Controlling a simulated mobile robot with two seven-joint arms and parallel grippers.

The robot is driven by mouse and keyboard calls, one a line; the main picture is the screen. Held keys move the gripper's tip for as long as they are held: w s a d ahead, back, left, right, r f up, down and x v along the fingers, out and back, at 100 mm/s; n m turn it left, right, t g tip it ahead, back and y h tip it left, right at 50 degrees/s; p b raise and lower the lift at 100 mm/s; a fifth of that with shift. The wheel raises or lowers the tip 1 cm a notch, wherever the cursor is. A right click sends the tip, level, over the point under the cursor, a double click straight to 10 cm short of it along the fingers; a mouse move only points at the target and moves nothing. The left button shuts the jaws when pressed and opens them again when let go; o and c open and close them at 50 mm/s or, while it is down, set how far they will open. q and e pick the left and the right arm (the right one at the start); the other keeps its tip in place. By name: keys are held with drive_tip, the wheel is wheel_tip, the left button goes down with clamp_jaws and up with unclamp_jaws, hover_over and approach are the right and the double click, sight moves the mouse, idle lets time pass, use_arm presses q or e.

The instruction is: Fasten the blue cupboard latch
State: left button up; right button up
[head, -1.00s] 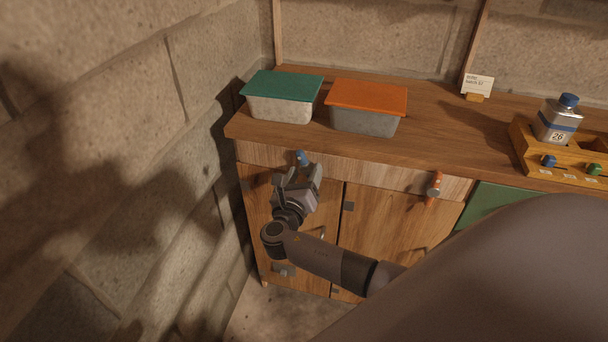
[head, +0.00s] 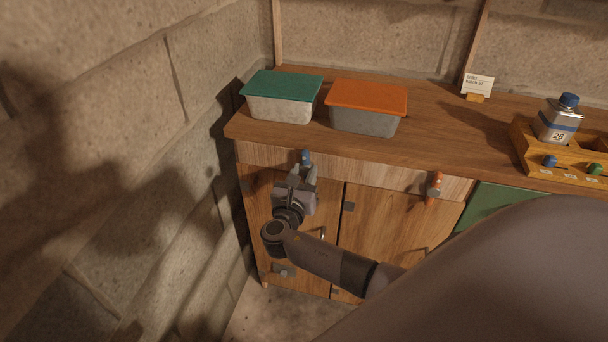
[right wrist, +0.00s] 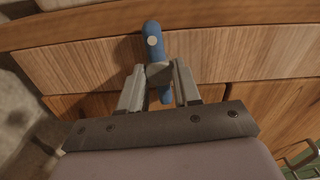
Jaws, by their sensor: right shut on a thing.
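The blue cupboard latch (head: 305,156) is a short blue bar on the front rail above the left wooden door (head: 258,225). In the right wrist view the blue latch (right wrist: 153,40) stands nearly upright with a pale pivot disc near its top. My right gripper (head: 304,175) is shut on the latch's lower part. In the right wrist view its fingers (right wrist: 160,75) close around the bar, and the bar's lower end shows below them. The fingers hide part of the latch. My left gripper is not in view.
An orange latch (head: 434,186) stands upright at the right door's top. Green-lidded (head: 282,84) and orange-lidded (head: 368,96) boxes stand on the counter above. A bottle (head: 558,120) sits in a wooden rack at right. A stone wall (head: 130,150) is close on the left.

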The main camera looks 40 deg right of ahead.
drive_tip(key=shift+m, duration=0.6)
drive_tip(key=o, duration=1.1)
drive_tip(key=shift+c, duration=0.2)
drive_tip(key=v, duration=0.7)
drive_tip(key=shift+s+a, duration=0.1)
